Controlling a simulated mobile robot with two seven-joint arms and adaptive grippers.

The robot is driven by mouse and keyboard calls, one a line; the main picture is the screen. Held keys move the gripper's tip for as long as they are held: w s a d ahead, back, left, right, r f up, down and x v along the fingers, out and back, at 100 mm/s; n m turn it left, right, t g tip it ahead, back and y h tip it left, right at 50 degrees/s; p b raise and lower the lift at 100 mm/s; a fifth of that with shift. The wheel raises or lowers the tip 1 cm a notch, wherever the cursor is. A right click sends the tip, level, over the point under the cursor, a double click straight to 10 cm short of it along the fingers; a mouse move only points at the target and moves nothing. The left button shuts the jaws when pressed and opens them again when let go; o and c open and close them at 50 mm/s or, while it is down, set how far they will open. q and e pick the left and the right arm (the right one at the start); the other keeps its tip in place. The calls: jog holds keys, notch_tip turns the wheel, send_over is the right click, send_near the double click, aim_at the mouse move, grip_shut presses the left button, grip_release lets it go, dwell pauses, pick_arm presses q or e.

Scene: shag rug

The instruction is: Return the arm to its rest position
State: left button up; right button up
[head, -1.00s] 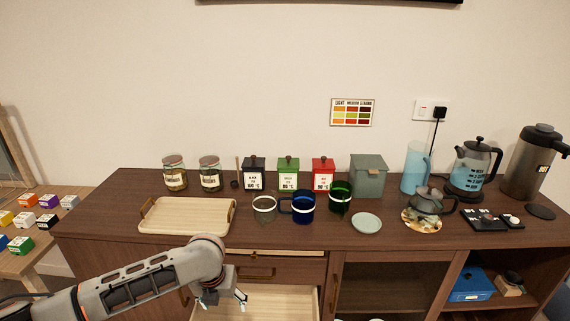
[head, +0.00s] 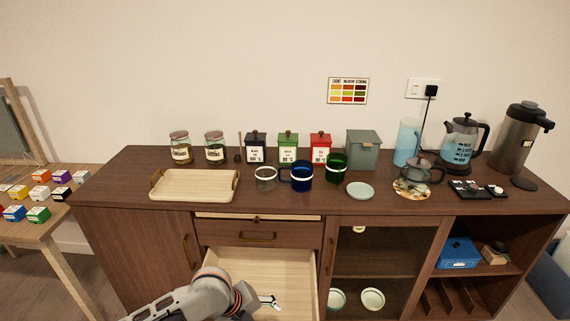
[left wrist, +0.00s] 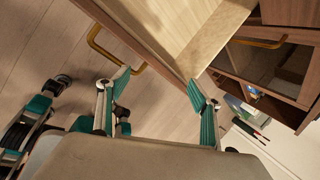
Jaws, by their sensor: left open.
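My left gripper (head: 268,302) is low in the head view, at the open drawer (head: 284,262) of the wooden sideboard. In the left wrist view my left gripper (left wrist: 160,84) has its two teal fingers spread wide with nothing between them. The pale drawer interior (left wrist: 190,25) and a brass handle (left wrist: 105,45) lie beyond the fingertips. Whether the fingers touch the drawer is unclear. My right gripper is not in the head view.
The sideboard top (head: 300,207) holds a wooden tray (head: 194,198), several mugs, jars and tins, a saucer (head: 360,191), a teapot (head: 424,170) and a kettle (head: 461,143). A side table (head: 50,225) with small coloured boxes stands left. Wooden floor shows in the left wrist view.

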pick_arm(q)
jog(key=s+d+f+n+t+h+b, duration=0.25)
jog(key=s+f+n, duration=0.4)
jog(key=n, duration=0.55)
jog(key=s+a+f+n+t+y+b, duration=0.1)
jog(key=s+a+f+n+t+y, duration=0.1)
jog(key=s+a+n, duration=0.3)
jog(key=s+a+f+n+t+y+b, duration=0.1)
jog(key=s+a+f+n+t, duration=0.1)
jog(key=s+a+n, duration=0.4)
jog(key=a+n, duration=0.2)
jog(key=a, duration=0.2)
jog(key=shift+s+a+n+y, duration=0.25)
jog(key=shift+a+n+y, duration=0.1)
jog(key=shift+a+n, duration=0.05)
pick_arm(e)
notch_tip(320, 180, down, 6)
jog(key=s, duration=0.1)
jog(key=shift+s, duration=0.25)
pick_arm(q)
jog(key=shift+t, duration=0.25)
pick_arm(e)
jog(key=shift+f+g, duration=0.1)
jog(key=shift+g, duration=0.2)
